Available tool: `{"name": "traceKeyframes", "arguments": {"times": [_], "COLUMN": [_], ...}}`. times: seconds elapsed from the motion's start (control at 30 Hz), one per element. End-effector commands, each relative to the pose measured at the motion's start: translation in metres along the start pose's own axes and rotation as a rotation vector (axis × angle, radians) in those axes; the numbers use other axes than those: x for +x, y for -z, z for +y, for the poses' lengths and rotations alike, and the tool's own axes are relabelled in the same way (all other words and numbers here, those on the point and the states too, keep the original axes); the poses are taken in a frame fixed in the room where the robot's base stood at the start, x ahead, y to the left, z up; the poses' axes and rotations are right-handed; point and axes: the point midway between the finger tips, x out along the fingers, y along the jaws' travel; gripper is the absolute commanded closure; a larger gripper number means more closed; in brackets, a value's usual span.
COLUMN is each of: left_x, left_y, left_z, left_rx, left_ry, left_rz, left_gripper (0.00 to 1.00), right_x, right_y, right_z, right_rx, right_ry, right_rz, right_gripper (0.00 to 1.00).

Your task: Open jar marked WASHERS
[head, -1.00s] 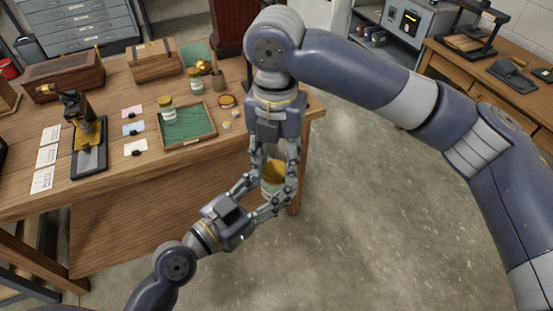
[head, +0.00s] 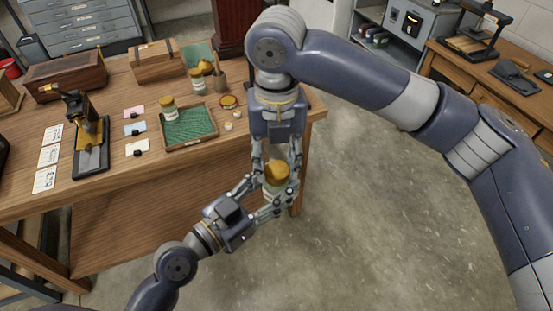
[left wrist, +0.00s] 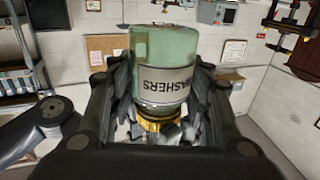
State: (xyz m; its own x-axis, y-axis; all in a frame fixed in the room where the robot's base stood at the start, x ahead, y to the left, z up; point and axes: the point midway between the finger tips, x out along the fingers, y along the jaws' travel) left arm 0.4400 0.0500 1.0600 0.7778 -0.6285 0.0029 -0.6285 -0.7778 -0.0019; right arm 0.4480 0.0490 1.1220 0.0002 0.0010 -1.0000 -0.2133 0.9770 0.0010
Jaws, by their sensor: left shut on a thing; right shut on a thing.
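The WASHERS jar (head: 272,191) is a greenish glass jar with a gold lid (head: 278,172), held in the air off the table's front right corner. In the left wrist view the jar (left wrist: 158,55) shows its white label (left wrist: 165,82) upside down, with the gold lid (left wrist: 160,122) at its lower end. My left gripper (head: 268,205) comes from the lower left and is shut on the jar's body. My right gripper (head: 277,163) reaches down from above and is shut on the lid. The fingers partly hide the jar, and the lid appears to be on it.
The wooden table (head: 150,215) holds a green-lined tray (head: 190,126), two other jars (head: 169,109) (head: 197,82), a microscope (head: 88,135), wooden boxes (head: 68,74) and cards (head: 46,157). A second bench (head: 500,80) stands at the right. The floor between is clear.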

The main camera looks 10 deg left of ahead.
Motion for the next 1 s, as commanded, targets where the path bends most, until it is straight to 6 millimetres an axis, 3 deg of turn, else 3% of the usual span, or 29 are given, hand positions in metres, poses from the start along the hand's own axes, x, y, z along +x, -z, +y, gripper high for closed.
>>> {"name": "traceKeyframes", "arguments": {"times": [0.6, 1.0], "left_x": [0.0, 0.0], "left_y": [0.0, 0.0], "left_z": [0.0, 0.0], "left_rx": [0.0, 0.0], "left_ry": [-0.001, 0.001], "left_rz": [-0.001, 0.0], "left_gripper": [1.0, 1.0], "right_x": [-0.021, -0.024], "right_y": [-0.001, 0.0], "right_z": [0.0, 0.0], "right_rx": [0.002, 0.0], "right_ry": [-0.001, -0.001], "right_rz": [-0.002, -0.001], "right_gripper": [0.9, 0.9]}}
